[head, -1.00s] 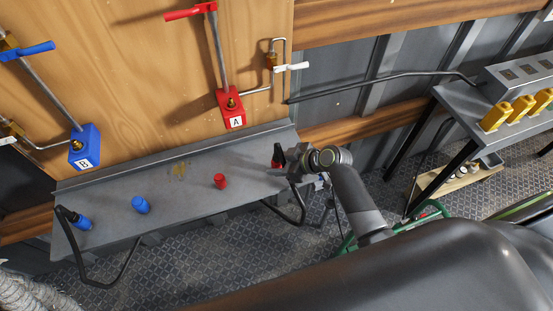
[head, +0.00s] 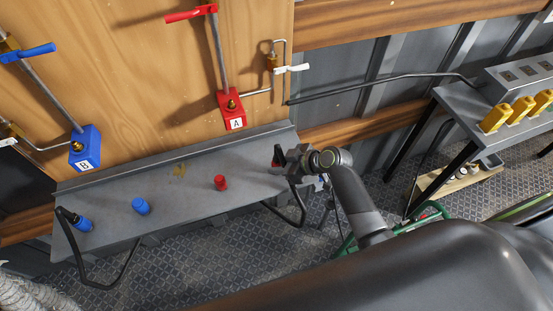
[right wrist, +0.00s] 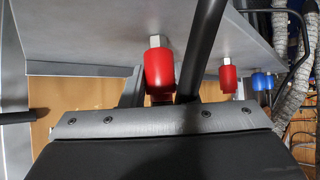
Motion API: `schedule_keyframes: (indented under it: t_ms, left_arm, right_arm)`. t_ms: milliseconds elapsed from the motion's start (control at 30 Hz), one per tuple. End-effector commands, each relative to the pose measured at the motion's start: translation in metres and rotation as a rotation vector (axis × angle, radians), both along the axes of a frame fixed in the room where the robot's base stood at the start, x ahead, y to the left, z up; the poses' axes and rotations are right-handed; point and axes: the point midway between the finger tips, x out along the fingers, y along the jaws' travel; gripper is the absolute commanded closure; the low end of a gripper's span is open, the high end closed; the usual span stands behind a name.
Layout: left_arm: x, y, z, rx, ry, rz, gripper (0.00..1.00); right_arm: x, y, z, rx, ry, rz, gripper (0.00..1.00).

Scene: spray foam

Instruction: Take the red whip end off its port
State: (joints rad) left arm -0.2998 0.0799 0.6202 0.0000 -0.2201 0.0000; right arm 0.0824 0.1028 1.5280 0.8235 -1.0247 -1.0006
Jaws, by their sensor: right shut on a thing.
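The red whip end (head: 276,161) is at the right end of the grey shelf (head: 180,190), partly hidden by my right gripper (head: 284,160). That gripper is shut on it. In the right wrist view the red whip end (right wrist: 159,68) shows as a red cylinder with a silver nut against the grey shelf face, the black hose (right wrist: 203,45) running beside it. The jaw tips and their contact are mostly hidden there. I cannot tell whether the end is still seated on its port. My left gripper is not in view.
A separate red cap (head: 220,183) and a blue cap (head: 140,205) stand along the shelf. A blue whip end (head: 82,223) with a looped black hose is at its left. The red block marked A (head: 231,107) hangs above. A dark table (head: 475,115) stands at right.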

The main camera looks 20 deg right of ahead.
Motion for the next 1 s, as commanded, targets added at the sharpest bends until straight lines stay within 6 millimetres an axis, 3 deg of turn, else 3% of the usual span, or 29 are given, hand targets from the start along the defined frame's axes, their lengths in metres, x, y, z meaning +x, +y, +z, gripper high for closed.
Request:
schedule_keyframes:
  t_ms: [267,1000]
  left_arm:
    - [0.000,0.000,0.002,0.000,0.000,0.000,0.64]
    - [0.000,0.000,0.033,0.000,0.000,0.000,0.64]
  right_arm:
    - [0.001,0.000,0.004,0.001,-0.002,0.000,1.00]
    - [0.000,0.000,0.041,0.001,-0.002,0.000,1.00]
